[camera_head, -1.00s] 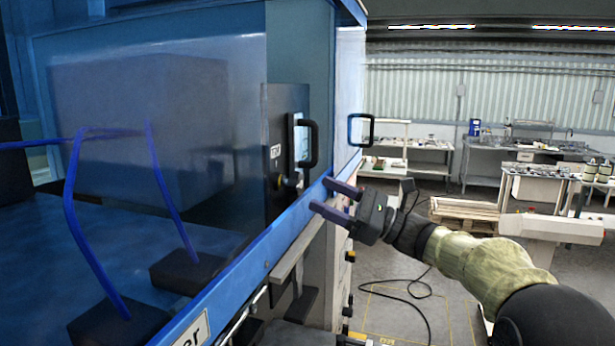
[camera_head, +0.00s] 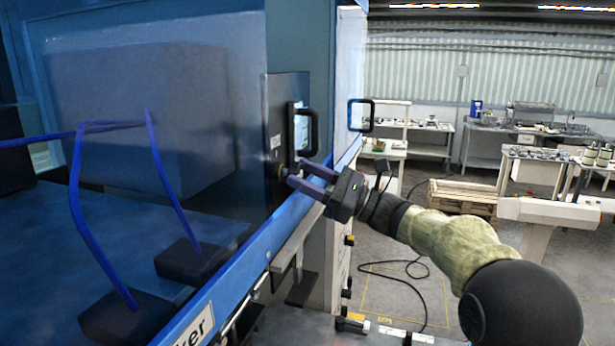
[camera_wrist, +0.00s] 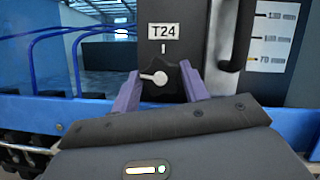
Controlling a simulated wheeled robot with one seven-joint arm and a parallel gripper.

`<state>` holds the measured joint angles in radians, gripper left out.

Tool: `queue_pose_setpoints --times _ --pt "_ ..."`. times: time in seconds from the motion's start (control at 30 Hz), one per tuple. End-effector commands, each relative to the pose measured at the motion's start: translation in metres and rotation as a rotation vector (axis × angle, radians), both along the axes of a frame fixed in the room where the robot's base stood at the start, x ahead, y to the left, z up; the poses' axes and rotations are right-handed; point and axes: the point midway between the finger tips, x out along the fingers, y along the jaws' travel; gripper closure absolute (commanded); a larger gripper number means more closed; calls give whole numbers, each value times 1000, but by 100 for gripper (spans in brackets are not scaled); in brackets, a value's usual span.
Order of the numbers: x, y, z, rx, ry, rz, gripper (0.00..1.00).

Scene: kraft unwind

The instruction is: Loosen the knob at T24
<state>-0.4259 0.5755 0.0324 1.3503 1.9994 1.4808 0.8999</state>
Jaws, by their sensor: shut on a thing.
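The knob at T24 (camera_wrist: 172,82) is black with a light pointer directed to the left, and sits under the T24 label (camera_wrist: 164,31) in the wrist view. My gripper (camera_wrist: 160,88) has its two purple fingers on either side of the knob and is shut on it. In the head view my gripper (camera_head: 298,176) reaches the dark panel (camera_head: 283,125) below its black handle.
A black handle (camera_head: 307,130) stands out from the panel just above my gripper. A blue rail (camera_head: 265,240) runs below, with a shelf edge under it. A second handle (camera_head: 361,115) is farther right.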

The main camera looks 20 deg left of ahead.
Motion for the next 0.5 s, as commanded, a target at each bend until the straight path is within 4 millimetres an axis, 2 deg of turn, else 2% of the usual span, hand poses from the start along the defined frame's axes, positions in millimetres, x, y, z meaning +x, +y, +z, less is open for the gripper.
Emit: queue_pose_setpoints --times 0.27,0.5 --pt "1 -1 -2 6 -51 -2 78" --pt "2 -1 -3 23 -180 -3 78"
